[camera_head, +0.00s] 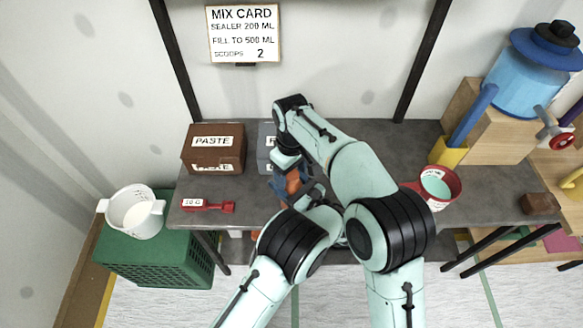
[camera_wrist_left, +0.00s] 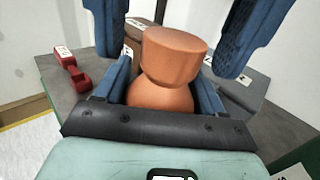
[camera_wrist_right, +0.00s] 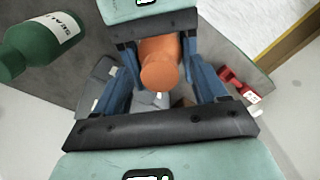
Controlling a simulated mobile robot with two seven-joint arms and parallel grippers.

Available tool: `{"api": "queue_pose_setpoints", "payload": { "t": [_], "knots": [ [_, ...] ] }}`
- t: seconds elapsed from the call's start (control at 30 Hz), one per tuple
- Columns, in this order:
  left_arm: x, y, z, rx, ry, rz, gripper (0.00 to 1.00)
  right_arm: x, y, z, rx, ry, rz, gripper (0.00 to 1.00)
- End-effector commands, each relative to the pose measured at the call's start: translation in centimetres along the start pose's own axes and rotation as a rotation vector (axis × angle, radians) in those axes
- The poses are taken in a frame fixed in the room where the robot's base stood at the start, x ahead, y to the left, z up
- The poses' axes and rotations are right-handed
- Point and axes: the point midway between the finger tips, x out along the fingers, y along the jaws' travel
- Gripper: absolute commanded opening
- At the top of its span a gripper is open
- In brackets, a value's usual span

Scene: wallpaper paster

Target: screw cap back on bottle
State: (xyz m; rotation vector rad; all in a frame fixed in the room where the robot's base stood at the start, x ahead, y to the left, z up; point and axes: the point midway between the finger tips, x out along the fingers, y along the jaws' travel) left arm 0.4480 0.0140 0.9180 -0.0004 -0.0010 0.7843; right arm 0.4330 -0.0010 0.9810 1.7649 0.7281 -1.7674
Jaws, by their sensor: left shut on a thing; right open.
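An orange bottle-shaped thing (camera_wrist_left: 163,95) with a rounded body and a wide cylindrical top of the same colour stands between the fingers of my left gripper (camera_wrist_left: 165,78), which is shut on its body. Whether the top is a separate cap I cannot tell. Its flat top (camera_wrist_right: 160,76) shows in the right wrist view between the spread, open fingers of my right gripper (camera_wrist_right: 163,85), with gaps at both sides. In the head view the orange thing (camera_head: 292,182) is partly covered by my right gripper (camera_head: 284,184). My left gripper there is mostly hidden behind my arms.
A green bottle labelled SEAL… (camera_wrist_right: 42,43) shows in the right wrist view. The grey table (camera_head: 335,135) holds a brown PASTE box (camera_head: 200,160), a red scoop (camera_head: 208,205), a grey box (camera_head: 266,140) and a red-rimmed bucket (camera_head: 452,178). A white jug (camera_head: 128,215) stands on a green crate (camera_head: 165,262).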

Motion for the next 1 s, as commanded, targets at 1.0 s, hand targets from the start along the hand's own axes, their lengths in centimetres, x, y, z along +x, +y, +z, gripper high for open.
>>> {"api": "queue_pose_setpoints", "payload": {
  "t": [1.0],
  "knots": [
    [0.0,0.1,-0.2,0.005,0.004,0.0,0.0,-12.0,0.0,0.0,0.0,0.0,0.0,0.72]
  ]
}}
